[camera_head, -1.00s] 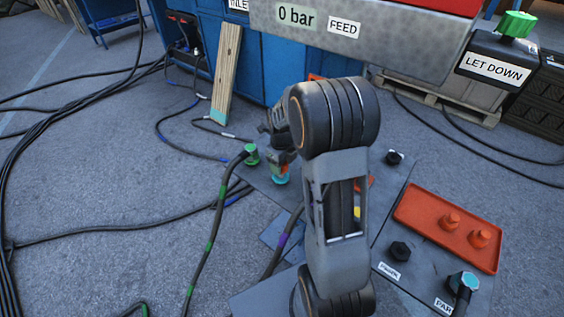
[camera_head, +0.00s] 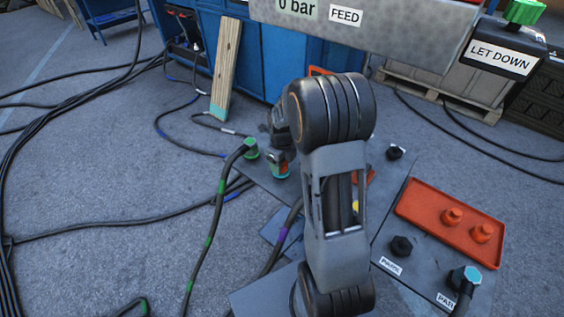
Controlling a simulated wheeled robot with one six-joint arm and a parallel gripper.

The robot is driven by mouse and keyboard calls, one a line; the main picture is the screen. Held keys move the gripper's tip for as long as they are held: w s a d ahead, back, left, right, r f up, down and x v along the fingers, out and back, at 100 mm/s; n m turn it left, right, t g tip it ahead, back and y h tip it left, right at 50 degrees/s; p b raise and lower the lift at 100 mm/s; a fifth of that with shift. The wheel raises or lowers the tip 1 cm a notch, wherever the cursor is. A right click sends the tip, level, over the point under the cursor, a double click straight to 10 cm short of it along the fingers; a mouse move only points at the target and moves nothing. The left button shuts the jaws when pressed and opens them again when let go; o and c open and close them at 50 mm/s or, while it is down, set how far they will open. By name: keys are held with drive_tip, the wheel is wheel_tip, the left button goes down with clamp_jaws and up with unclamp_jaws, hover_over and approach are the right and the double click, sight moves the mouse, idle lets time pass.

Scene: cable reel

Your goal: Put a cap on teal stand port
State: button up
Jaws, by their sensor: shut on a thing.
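The teal stand port (camera_head: 281,174) shows as a teal ring on the dark stand plate, left of my arm. My gripper (camera_head: 279,158) is directly above it, pointing down and partly hidden behind my own arm. It is shut on an orange cap (camera_head: 284,163), of which only a small part shows between the fingers. The cap is at or just over the teal port; I cannot tell whether it is seated. Two more orange caps (camera_head: 452,216) (camera_head: 482,232) stand in the red tray (camera_head: 418,226) at right.
A green-collared hose (camera_head: 250,149) is plugged in just left of the teal port. A purple-banded hose (camera_head: 284,232) runs below. A black PARK fitting (camera_head: 401,246) and a teal-ended hose (camera_head: 466,277) are near the tray. A grey panel (camera_head: 400,35) overhangs the top.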

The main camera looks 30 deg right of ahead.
drive_tip(key=shift+f, duration=0.3)
drive_tip(key=o, duration=1.1)
wheel_tip(320, 180, up, 14)
drive_tip(key=p, duration=0.2)
drive_tip(key=shift+p, duration=0.35)
